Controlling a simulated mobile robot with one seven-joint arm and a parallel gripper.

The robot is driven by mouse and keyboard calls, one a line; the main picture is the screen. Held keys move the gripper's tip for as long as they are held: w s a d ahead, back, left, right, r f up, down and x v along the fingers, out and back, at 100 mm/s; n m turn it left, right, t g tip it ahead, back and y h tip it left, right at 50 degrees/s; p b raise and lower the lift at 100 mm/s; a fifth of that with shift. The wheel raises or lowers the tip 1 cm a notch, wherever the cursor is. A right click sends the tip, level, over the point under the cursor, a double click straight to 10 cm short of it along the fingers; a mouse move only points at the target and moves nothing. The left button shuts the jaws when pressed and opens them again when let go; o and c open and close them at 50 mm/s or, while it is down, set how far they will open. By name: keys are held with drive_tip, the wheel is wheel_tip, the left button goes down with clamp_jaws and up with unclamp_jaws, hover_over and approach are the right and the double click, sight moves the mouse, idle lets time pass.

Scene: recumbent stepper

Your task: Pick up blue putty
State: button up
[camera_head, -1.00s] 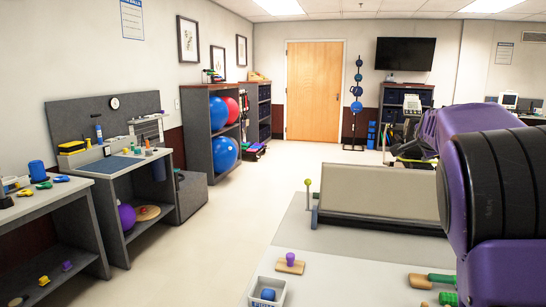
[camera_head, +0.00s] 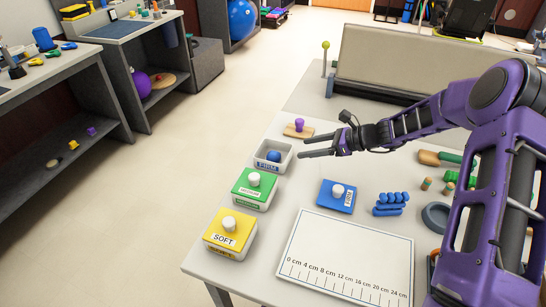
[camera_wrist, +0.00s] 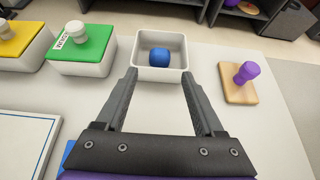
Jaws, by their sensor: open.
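The blue putty (camera_head: 274,156) is a small rounded blue lump inside an open white box (camera_head: 286,166) marked FIRM. In the wrist view the putty (camera_wrist: 159,57) sits near the middle of the white box (camera_wrist: 176,73), beyond my fingertips. My gripper (camera_head: 318,146) is open and empty, just to the right of the box in the head view. In the wrist view my gripper (camera_wrist: 160,76) has its two fingers spread to either side of the near box wall. A blue lid (camera_head: 330,204) with a white knob lies on the table apart from the box.
A green-lidded box (camera_head: 260,198) and a yellow-lidded SOFT box (camera_head: 237,242) stand in front of the firm box. A purple-knobbed wooden block (camera_head: 298,129) is behind it. A ruled white board (camera_head: 345,272), blue putty rolls (camera_head: 391,209) and wooden tools (camera_head: 440,158) lie on the table.

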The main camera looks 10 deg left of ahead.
sight(274, 153)
drive_tip(key=b+x, duration=0.1)
drive_tip(key=x, duration=1.2)
drive_tip(key=shift+f, duration=0.1)
clamp_jaws()
